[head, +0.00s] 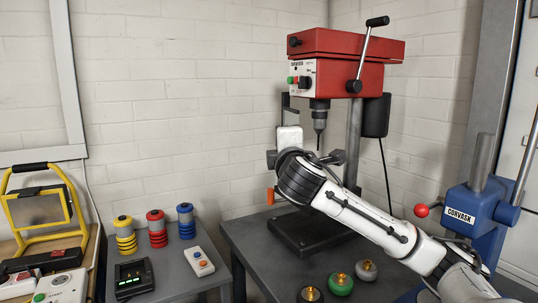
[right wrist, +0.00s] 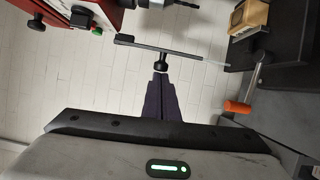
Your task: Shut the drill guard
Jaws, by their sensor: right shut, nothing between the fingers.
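The drill press (head: 345,50) has a red head, and its chuck (head: 320,115) points down. A dark bar with a round knob (right wrist: 161,64), which looks like part of the drill guard, crosses the right wrist view. A dark bracket (head: 286,103) shows left of the chuck in the head view. I cannot make out a clear guard panel, nor how far it is swung. My right gripper (right wrist: 160,80) is shut and empty, with its tips at or very near the knob; contact is unclear. In the head view my right wrist hides its fingers. My left gripper is out of view.
A vise with an orange handle (right wrist: 238,107) and a wooden block (right wrist: 248,16) sits by the drill base (head: 300,238). Several knobs (head: 340,284) lie in front. Colored cylinders (head: 157,230) stand on the left table.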

